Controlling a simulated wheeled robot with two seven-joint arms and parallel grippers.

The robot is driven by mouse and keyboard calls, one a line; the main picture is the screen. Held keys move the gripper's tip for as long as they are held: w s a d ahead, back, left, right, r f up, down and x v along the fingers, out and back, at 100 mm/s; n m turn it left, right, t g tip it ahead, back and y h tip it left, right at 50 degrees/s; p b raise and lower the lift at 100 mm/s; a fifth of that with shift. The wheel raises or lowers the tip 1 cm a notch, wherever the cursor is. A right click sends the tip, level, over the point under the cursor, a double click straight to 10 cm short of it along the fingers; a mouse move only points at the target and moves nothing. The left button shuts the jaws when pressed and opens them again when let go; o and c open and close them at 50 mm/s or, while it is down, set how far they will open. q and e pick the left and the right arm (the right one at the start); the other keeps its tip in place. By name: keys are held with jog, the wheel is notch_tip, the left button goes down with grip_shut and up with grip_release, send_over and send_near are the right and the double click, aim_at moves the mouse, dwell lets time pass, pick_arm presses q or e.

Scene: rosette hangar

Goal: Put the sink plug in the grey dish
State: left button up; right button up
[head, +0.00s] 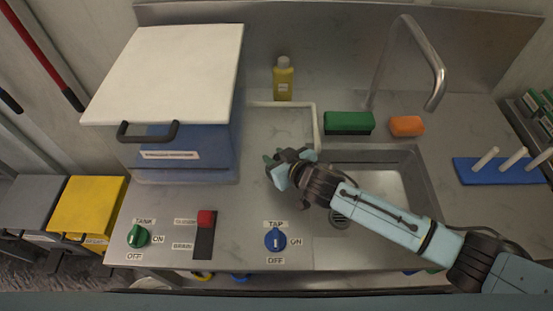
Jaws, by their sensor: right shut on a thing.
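My right gripper (275,162) is over the counter just left of the sink, below the yellow bottle. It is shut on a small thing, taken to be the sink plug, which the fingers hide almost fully. No plug shows elsewhere. The sink drain (340,219) is uncovered, partly behind my right arm. I cannot make out the grey dish clearly. A pale raised edge (316,125) runs behind and right of the gripper; I cannot tell whether it belongs to a dish. My left gripper is not in view.
The sink (395,185) lies under my right arm. A faucet (436,75), green sponge (349,122), orange sponge (407,126) and yellow bottle (284,80) stand behind. A blue bin with a white lid (170,75) fills the left. The tap knob (275,239) is in front.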

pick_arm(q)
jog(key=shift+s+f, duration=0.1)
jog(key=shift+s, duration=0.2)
pick_arm(e)
jog(key=shift+f, duration=0.5)
jog(key=shift+f, duration=0.1)
jog(key=o, duration=1)
jog(key=shift+c, duration=0.2)
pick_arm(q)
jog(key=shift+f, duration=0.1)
pick_arm(e)
jog(key=shift+r, duration=0.2)
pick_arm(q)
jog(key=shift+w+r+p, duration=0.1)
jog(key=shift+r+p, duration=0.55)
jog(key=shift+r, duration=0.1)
pick_arm(e)
jog(key=v, duration=1.2)
jog(key=shift+f, duration=0.1)
